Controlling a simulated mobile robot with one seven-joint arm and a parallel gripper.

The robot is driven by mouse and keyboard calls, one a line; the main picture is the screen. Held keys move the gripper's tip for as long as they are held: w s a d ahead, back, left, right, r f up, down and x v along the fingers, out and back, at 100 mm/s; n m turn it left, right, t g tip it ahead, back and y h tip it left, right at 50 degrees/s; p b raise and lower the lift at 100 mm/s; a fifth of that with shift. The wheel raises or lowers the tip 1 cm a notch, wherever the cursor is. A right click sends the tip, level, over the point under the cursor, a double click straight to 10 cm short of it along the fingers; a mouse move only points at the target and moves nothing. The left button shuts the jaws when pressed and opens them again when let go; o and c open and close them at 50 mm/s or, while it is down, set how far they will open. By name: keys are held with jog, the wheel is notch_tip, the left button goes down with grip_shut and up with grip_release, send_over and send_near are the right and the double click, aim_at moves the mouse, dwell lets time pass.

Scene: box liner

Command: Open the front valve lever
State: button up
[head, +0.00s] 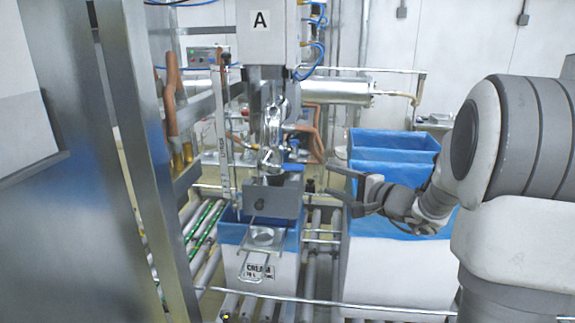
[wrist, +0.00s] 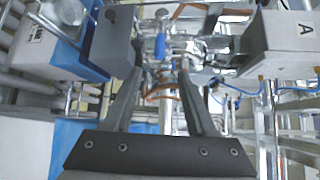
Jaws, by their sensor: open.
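The front valve lever, a small blue handle (head: 293,167), sits at the right side of the shiny metal filling valve (head: 272,155), just above a grey block. In the wrist view my gripper (wrist: 161,60) shows two spread dark fingers. I cannot tell the exact distance to the lever.
A white box with blue liner (head: 236,232) marked CREAM stands on rollers under the filler. Blue-lined boxes (head: 392,168) stand at right beneath my arm. A steel post (head: 150,170) stands at left. The cabinet labelled A (head: 262,45) hangs above the valve.

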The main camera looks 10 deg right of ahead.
aim_at(297, 168)
jog(key=p+x, duration=0.4)
jog(key=x, duration=1.2)
jog(key=shift+a, duration=0.15)
grip_shut()
dwell(0.8)
